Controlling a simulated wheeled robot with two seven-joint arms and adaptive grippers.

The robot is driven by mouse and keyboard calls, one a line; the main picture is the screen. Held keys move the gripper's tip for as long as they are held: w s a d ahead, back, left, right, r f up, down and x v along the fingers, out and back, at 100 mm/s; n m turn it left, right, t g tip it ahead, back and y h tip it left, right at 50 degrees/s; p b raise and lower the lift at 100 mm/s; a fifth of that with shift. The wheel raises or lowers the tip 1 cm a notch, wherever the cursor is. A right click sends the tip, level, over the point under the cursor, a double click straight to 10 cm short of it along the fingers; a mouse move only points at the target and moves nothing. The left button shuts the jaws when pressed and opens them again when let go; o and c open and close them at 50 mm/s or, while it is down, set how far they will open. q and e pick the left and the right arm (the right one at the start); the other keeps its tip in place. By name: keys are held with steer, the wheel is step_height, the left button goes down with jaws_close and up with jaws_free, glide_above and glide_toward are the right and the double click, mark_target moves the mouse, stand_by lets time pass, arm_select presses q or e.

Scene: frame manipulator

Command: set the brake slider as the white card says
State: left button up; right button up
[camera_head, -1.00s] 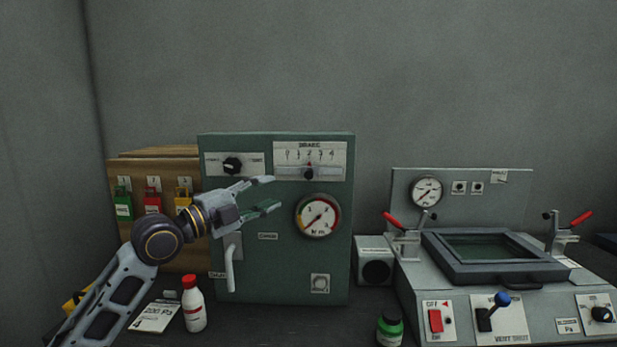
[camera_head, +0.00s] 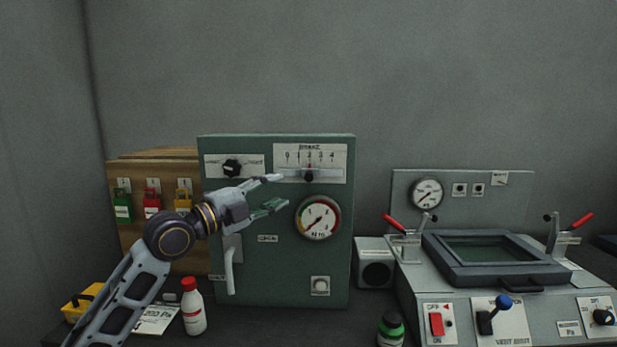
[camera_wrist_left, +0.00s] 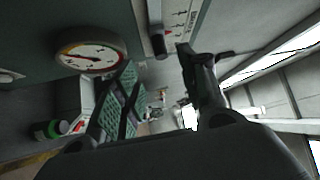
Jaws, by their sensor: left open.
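The brake slider knob (camera_head: 309,176) is a small black knob on a white scale plate (camera_head: 325,156) marked 0 to 4, at the top right of the green cabinet (camera_head: 270,270). The knob sits under about the 2 mark. It also shows in the left wrist view as a dark cylinder (camera_wrist_left: 158,42). My left gripper (camera_head: 277,192) is open and empty, left of and a little below the knob, apart from it. A white card (camera_head: 156,318) lies on the bench at lower left, partly hidden by my arm; its text is not legible now. My right gripper is out of view.
A round gauge (camera_head: 318,218) sits below the slider. A white lever handle (camera_head: 230,270) and black rotary knob (camera_head: 232,168) are on the cabinet. A red-capped bottle (camera_head: 193,308) and green-capped bottle (camera_head: 390,328) stand in front. A grey machine with a framed lid (camera_head: 494,270) stands at right.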

mark_target(309, 177)
arm_select(q)
steer(key=shift+p+x, duration=0.95)
steer(key=shift+x, duration=4.75)
steer(key=shift+d+r, duration=0.1)
steer(key=shift+d, duration=0.1)
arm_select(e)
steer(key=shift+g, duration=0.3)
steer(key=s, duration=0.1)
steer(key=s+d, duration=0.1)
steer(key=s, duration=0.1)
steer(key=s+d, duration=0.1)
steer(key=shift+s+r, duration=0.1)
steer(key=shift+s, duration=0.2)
